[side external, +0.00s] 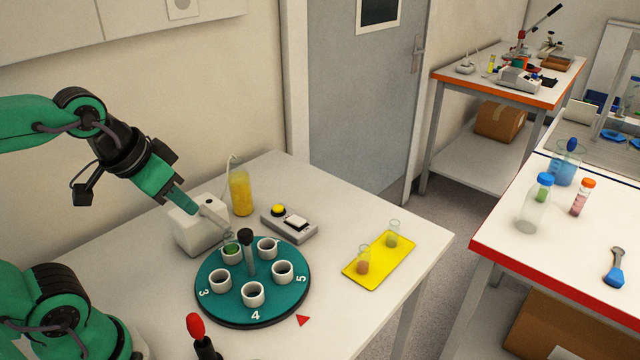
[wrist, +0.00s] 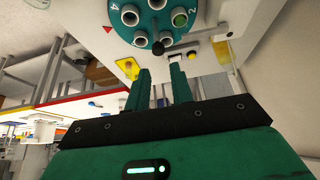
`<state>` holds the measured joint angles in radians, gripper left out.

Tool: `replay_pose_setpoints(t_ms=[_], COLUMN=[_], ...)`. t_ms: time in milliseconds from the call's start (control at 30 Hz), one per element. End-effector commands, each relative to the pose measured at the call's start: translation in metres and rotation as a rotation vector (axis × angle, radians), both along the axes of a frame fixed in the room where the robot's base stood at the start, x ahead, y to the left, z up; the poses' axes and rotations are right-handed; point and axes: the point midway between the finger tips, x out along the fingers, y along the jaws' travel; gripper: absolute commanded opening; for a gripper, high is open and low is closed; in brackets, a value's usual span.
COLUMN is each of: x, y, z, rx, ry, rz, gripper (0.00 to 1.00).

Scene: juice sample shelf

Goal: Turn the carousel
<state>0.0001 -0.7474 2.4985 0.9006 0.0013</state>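The round teal carousel (side external: 232,305) lies on the white table, carrying several white cups and white numbers; 3, 4 and 5 show in the side view. A post with a black knob (side external: 246,236) stands at its middle. The back cup (side external: 232,254) has something green in it. A red triangle (side external: 303,320) lies on the table by the carousel's front right edge. My gripper (side external: 186,203) is above and behind the carousel, apart from it. In the wrist view my gripper (wrist: 160,78) has its two fingers apart and nothing between them; the carousel (wrist: 151,21) shows beyond the fingertips.
A white machine (side external: 190,236) with a grey spout stands behind the carousel, beside a yellow bottle (side external: 241,192). A box with a yellow button (side external: 278,210) is behind right. A yellow mat (side external: 378,262) holds two vials. A red-knobbed handle (side external: 195,325) stands in front.

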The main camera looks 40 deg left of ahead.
Motion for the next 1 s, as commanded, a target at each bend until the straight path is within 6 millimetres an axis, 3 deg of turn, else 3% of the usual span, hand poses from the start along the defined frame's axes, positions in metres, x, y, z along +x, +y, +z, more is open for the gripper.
replay_pose_setpoints(t_ms=[33,133,567,1000], x=[0.001,0.004,0.043,0.093], y=[0.0,0.0,-0.004,-0.009], z=[0.0,0.0,-0.008,-0.037], rx=[0.001,0.005,0.053,0.084], ry=[0.004,0.019,0.207,0.426], rz=[-0.003,-0.012,-0.139,-0.305], gripper=[0.33,0.5,0.5,0.5])
